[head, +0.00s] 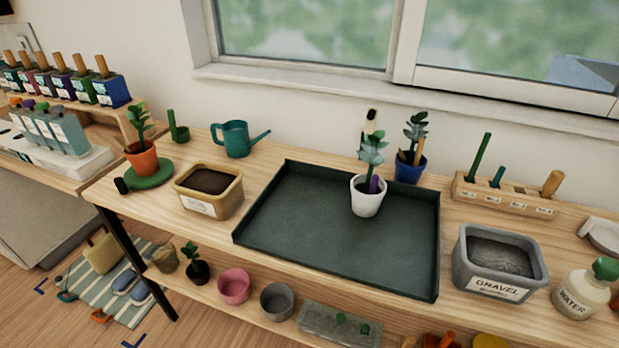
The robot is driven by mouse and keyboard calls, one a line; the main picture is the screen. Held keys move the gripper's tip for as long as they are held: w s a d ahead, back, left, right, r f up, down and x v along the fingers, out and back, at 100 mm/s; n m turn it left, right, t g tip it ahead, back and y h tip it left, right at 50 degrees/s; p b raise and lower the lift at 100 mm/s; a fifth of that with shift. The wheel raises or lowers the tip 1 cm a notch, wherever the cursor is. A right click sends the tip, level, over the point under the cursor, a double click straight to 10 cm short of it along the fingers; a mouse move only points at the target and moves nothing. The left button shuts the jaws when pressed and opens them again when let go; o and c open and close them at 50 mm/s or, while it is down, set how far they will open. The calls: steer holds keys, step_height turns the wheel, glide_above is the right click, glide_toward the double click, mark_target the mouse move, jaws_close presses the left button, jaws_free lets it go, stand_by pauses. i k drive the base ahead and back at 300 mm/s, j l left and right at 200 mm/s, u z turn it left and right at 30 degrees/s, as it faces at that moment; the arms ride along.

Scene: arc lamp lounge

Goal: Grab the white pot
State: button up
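The white pot (367,201) stands upright on the dark green tray (290,225), in the tray's back right part. It holds a leafy plant and a small purple item. A blue pot (408,171) with a plant stands just behind it to the right, past the tray's back edge. A pale upright object with a dark top shows behind the white pot's plant, partly hidden. My gripper is not in the head view.
A tan soil bin (209,194) stands left of the tray, and a grey gravel bin (497,262) right of it. A teal watering can (238,139), terracotta pot (142,159), wooden tool rack (505,197) and water bottle (581,292) share the bench. The tray's front is empty.

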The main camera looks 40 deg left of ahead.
mark_target(371, 153)
steer(key=u, duration=1.1)
steer(key=i+j, duration=0.85)
steer(key=k+u, duration=0.05)
